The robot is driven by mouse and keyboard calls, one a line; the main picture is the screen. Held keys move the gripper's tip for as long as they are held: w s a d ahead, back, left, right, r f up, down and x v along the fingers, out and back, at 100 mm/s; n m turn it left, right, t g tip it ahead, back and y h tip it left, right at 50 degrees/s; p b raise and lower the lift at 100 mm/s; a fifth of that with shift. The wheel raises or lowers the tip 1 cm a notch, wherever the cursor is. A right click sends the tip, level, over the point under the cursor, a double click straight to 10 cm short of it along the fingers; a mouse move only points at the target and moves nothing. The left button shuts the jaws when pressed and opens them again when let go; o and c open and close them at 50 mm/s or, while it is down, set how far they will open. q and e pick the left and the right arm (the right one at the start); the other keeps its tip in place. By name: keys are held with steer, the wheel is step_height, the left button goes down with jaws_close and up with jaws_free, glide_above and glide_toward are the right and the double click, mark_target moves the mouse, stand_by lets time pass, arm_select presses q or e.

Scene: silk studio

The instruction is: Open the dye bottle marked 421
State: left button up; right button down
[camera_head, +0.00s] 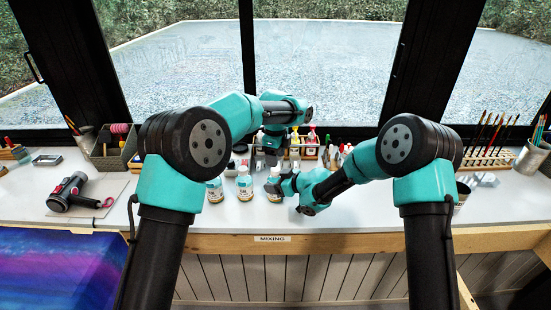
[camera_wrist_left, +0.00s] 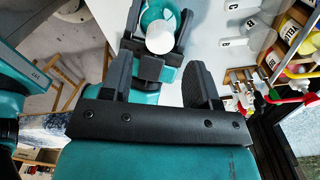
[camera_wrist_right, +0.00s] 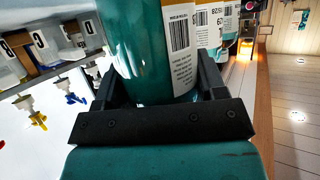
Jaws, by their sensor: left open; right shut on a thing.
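My right gripper (camera_head: 288,186) is shut on the rightmost dye bottle (camera_head: 273,190) of the front row. The right wrist view shows this teal bottle (camera_wrist_right: 140,45) between the fingers, with a white barcode label facing right; its number is not readable. My left gripper (camera_head: 272,152) is open above it. In the left wrist view, the bottle's white cap (camera_wrist_left: 160,38) lies beyond my open left fingers (camera_wrist_left: 160,78), apart from them. Two similar bottles stand to the left, one in the middle (camera_head: 244,185) and one at the left (camera_head: 215,191).
A rack of small coloured bottles (camera_head: 310,148) stands behind the grippers. A black and red tool (camera_head: 68,193) lies on a board at the left. Brushes (camera_head: 490,135) stand at the right. The table between the left board and the bottles is clear.

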arm_select(q)
step_height(320, 180, up, 3)
steer(key=shift+f, duration=0.2)
steer(key=shift+f, duration=3.9)
steer(key=shift+c, duration=0.5)
steer(key=c, duration=0.8)
steer(key=o, duration=1)
steer(key=shift+c, duration=0.2)
steer(key=shift+r, duration=0.1)
